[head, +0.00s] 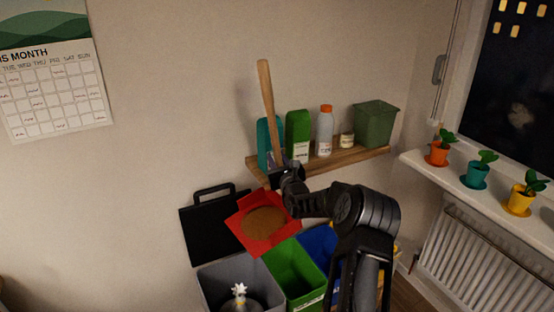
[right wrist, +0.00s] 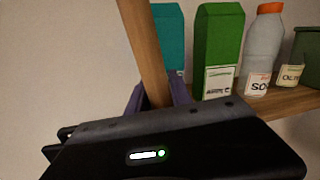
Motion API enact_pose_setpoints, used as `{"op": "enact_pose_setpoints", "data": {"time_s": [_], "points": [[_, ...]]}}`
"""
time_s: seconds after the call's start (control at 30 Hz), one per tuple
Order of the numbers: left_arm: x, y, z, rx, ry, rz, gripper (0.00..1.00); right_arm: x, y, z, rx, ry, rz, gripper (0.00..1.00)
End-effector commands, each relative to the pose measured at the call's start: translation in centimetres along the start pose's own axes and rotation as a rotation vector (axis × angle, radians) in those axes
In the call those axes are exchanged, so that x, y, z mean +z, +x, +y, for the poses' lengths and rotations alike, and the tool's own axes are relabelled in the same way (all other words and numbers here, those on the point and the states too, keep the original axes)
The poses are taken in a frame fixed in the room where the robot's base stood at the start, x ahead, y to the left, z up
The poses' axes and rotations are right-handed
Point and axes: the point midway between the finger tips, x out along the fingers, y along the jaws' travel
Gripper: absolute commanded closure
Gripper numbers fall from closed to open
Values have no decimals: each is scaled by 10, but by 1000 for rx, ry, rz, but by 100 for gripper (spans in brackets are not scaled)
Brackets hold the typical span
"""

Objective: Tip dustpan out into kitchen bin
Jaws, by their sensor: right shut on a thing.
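The red dustpan (head: 284,232) hangs in the air in the head view, with a flat brown heap (head: 264,221) on it. Its wooden handle (head: 266,95) rises up and slightly left, and the handle also shows in the right wrist view (right wrist: 144,45). My right gripper (head: 279,169) is shut on the handle near its lower end; the fingers show on both sides of it in the right wrist view (right wrist: 158,98). Below the pan stands an open grey bin (head: 215,277) with a black lid (head: 205,232) raised behind it. The dustpan is above the bins' back edge. My left gripper is out of view.
A green bin (head: 290,270) and a blue bin (head: 318,242) stand right of the grey one. A wooden wall shelf (head: 350,157) close behind my gripper holds cartons, a bottle (head: 325,132) and a green box (head: 375,123). Potted plants line the windowsill at right.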

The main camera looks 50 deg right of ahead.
Motion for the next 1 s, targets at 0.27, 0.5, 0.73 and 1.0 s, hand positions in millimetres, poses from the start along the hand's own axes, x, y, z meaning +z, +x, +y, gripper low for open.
{"op": "enact_pose_setpoints", "data": {"time_s": [0.27, 0.5, 0.73, 1.0], "points": [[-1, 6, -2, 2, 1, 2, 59, 0, -4, 16, 1, -58, -25, 100], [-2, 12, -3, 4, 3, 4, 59, -2, -10, 35, 1, -131, -47, 100], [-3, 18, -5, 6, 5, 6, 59, -4, -16, 52, 0, -200, -70, 100], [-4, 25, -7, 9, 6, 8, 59, -5, -23, 72, 0, -274, -95, 100]]}}
